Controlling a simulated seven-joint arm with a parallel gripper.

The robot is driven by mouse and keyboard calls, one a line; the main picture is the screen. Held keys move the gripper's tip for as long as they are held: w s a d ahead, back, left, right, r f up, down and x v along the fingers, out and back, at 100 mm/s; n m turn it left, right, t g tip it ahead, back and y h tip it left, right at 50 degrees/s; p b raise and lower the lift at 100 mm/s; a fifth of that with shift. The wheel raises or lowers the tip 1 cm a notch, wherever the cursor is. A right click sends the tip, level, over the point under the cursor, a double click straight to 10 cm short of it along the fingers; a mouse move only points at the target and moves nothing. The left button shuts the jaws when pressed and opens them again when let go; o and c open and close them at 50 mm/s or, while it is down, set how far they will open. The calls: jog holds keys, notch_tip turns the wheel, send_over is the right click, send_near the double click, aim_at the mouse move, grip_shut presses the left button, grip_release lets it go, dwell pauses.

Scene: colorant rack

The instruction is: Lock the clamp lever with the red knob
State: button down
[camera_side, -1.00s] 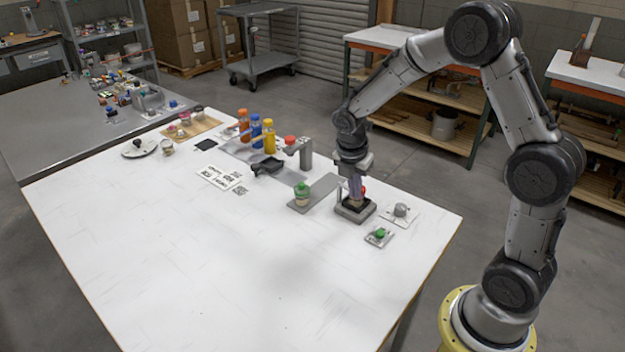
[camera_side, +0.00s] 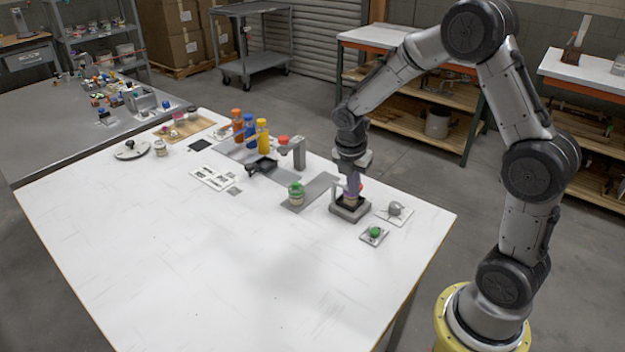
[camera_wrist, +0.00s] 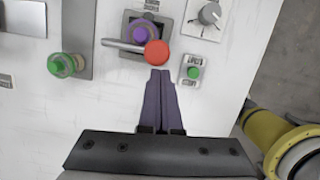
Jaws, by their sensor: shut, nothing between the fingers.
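The clamp lever is a grey bar ending in a red knob (camera_wrist: 157,53). In the wrist view the bar lies across the front of a purple-topped container (camera_wrist: 143,29), which sits in a dark square station (camera_wrist: 127,20). The station also shows in the side view (camera_side: 350,211), near the right end of the white table. My gripper (camera_wrist: 160,72) has its purple fingers together and empty, with the tips right at the near side of the red knob. I cannot tell whether they touch it. In the side view the fingers (camera_side: 353,186) partly hide the container and knob.
A green button box (camera_wrist: 192,69) and a grey dial plate (camera_wrist: 208,15) stand right of the station. A green-lidded jar (camera_side: 296,194) stands to the left on a grey strip. Colored bottles (camera_side: 249,130) stand farther back. The table's front is clear.

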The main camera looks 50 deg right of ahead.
jog(key=s+a+r, duration=0.1)
jog(key=a+r, duration=0.5)
jog(key=r, duration=0.3)
jog(key=shift+r, duration=0.4)
jog(key=shift+s+a, duration=0.1)
